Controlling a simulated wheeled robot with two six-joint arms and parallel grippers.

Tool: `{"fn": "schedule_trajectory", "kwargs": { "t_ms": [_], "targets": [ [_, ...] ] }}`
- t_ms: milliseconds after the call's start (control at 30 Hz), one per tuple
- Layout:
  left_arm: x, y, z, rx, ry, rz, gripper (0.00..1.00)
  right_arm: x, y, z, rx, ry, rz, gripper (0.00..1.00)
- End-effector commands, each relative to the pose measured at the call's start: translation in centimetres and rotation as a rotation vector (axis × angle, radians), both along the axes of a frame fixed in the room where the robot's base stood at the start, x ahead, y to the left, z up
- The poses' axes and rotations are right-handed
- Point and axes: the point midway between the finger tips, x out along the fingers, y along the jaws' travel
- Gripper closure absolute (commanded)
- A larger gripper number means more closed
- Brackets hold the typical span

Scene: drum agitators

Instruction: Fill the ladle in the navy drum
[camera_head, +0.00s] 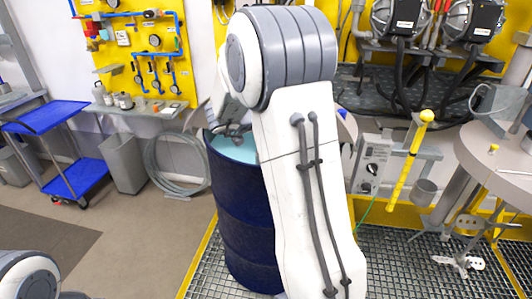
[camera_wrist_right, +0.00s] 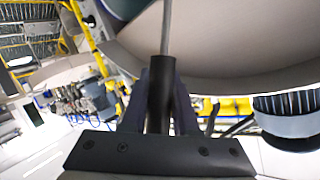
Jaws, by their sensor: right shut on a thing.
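The navy drum (camera_head: 236,220) stands upright on the grating, with light blue liquid (camera_head: 236,148) in its open top. My right arm crosses in front of the drum and hides its right side and part of the opening. In the right wrist view, my right gripper (camera_wrist_right: 161,84) is shut on the dark handle (camera_wrist_right: 160,100) of the ladle. The ladle's thin grey rod (camera_wrist_right: 166,30) runs up out of that picture. The ladle's bowl cannot be made out, so its contents cannot be told. My left gripper is out of view.
A control box (camera_head: 371,164) and a yellow bar (camera_head: 408,162) stand right of the drum. A round grey table (camera_head: 490,150) is at the far right. A grey bin (camera_head: 122,163), coiled hose (camera_head: 178,166) and blue cart (camera_head: 80,180) are left.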

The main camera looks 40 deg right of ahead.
Motion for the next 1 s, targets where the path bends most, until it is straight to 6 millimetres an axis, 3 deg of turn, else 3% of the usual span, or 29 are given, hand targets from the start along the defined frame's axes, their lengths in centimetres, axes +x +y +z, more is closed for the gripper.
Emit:
{"fn": "schedule_trajectory", "kwargs": {
  "t_ms": [1000],
  "targets": [
    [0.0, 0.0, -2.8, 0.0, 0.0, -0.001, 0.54, 0.0, 0.0, -4.2, -0.001, 0.0, 0.0, 1.0]
  ]
}}
